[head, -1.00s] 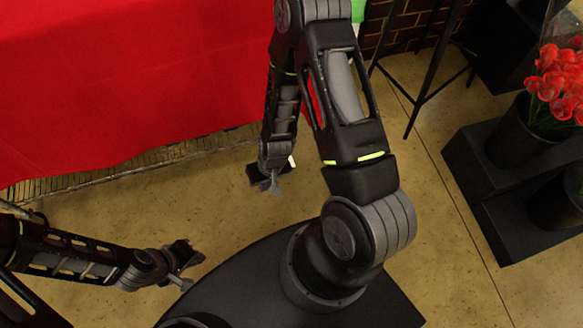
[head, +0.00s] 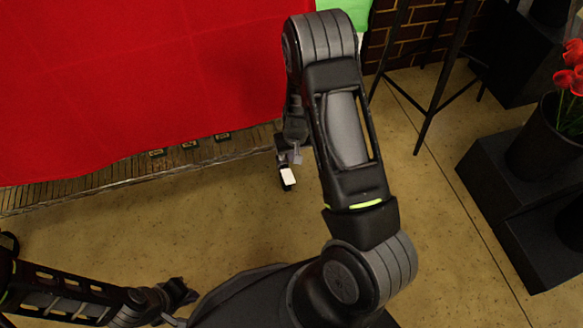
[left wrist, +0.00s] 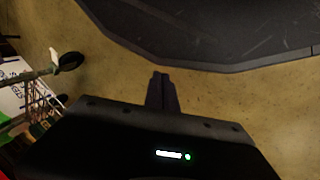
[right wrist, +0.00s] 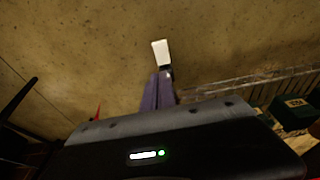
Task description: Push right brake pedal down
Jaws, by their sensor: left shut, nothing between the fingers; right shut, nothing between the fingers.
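A small white pedal (head: 288,177) with a dark part beside it sits low near the floor, below my right gripper (head: 291,157) in the head view. In the right wrist view the white pedal (right wrist: 161,52) is just beyond the shut fingertips (right wrist: 156,76). I cannot tell whether they touch. The right gripper holds nothing. My left gripper (head: 175,316) is low at the bottom left, shut and empty. In the left wrist view its fingers (left wrist: 160,77) point toward a dark surface. That view also shows another white pedal (left wrist: 53,54) on a caster wheel (left wrist: 70,61).
A red-draped table (head: 130,90) with a slatted wooden shelf (head: 190,158) below stands at the back left. Black plinths (head: 530,200) with red flowers (head: 572,65) and a dark-legged stand (head: 432,110) are at right. The floor between is clear.

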